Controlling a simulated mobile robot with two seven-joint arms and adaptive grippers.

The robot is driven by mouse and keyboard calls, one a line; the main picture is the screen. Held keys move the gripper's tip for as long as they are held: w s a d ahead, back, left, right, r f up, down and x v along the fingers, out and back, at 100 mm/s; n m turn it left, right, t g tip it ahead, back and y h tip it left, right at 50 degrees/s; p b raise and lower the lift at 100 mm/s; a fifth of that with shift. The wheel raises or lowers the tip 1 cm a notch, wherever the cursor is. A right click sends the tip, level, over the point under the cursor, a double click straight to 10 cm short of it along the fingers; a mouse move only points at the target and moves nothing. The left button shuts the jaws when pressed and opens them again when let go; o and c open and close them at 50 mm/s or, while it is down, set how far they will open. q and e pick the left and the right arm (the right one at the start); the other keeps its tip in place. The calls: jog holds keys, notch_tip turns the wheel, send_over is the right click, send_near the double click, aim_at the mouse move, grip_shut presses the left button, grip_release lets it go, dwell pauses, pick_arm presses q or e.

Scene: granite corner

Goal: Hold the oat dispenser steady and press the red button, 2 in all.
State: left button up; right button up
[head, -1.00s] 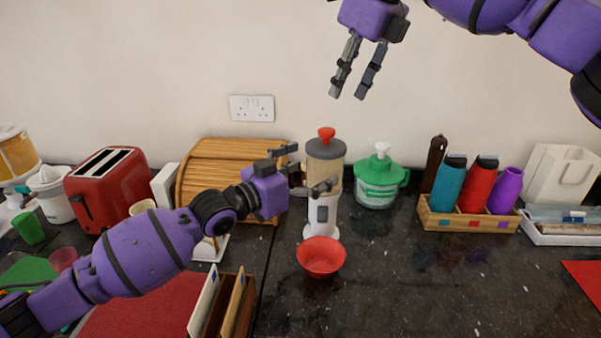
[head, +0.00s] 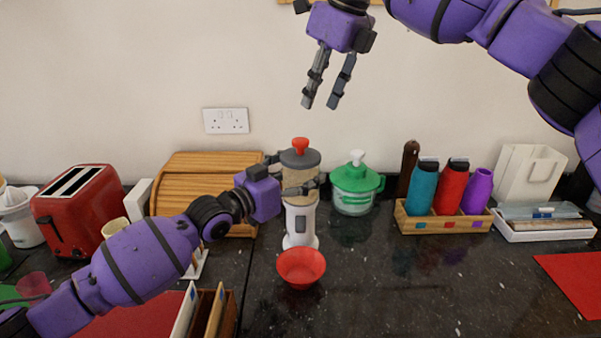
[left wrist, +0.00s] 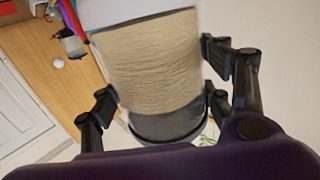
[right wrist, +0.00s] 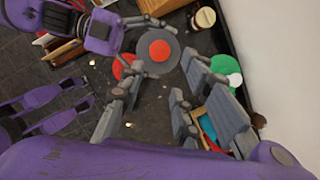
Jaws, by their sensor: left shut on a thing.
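The oat dispenser (head: 300,222) stands upright on the dark counter, with a white base, a clear body of oats and a grey lid. Its red button (head: 300,146) is on top. My left gripper (head: 297,177) is shut around the clear body from the left; oats (left wrist: 150,65) fill the space between its fingers in the left wrist view. My right gripper (head: 320,106) is open and empty, above and slightly right of the button, not touching it. The right wrist view shows the button (right wrist: 160,50) beyond its fingers. A red bowl (head: 301,270) sits in front of the dispenser's base.
A green-lidded container (head: 355,187) stands close right of the dispenser. A wooden bread bin (head: 195,170) is behind left, and a red toaster (head: 80,210) farther left. A wooden caddy (head: 445,222) holds several bottles at right. The counter right of the bowl is clear.

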pick_arm(q)
jog(key=c, duration=0.7)
pick_arm(e)
jog(key=shift+c, duration=0.3)
pick_arm(q)
jog(key=shift+c, duration=0.2)
pick_arm(e)
grip_shut()
